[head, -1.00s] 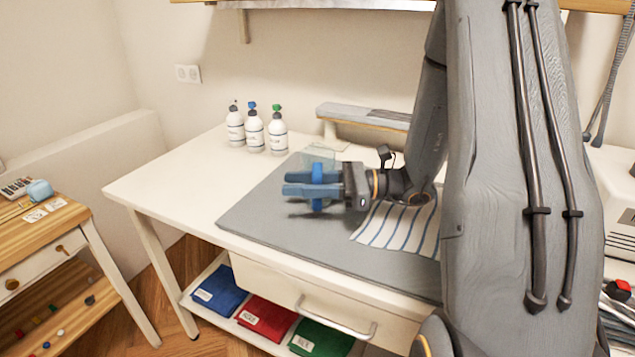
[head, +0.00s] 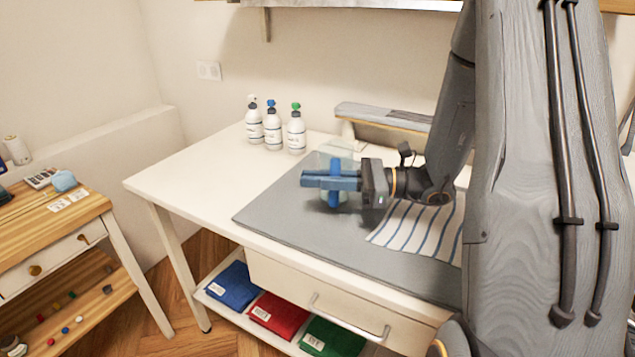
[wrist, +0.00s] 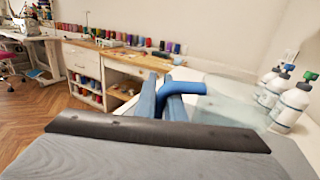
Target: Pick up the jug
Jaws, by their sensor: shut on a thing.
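The jug (head: 337,150) is a clear, see-through vessel with a blue handle, at the grey cutting mat (head: 275,215) on the white table. My gripper (head: 322,181) reaches in from the right, level, with its blue fingers shut on the handle. In the wrist view the fingers (wrist: 161,100) lie along both sides of the blue handle (wrist: 187,88), and the clear body (wrist: 232,108) is to their right. The fingers hide part of the jug in the head view. I cannot tell whether its base touches the mat.
Several pump bottles (head: 273,128) stand behind the jug to the left. A striped cloth (head: 415,228) lies on the mat under my wrist. Folded blue, red and green cloths (head: 273,313) lie on the shelf below. The table's left end (head: 185,185) is clear.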

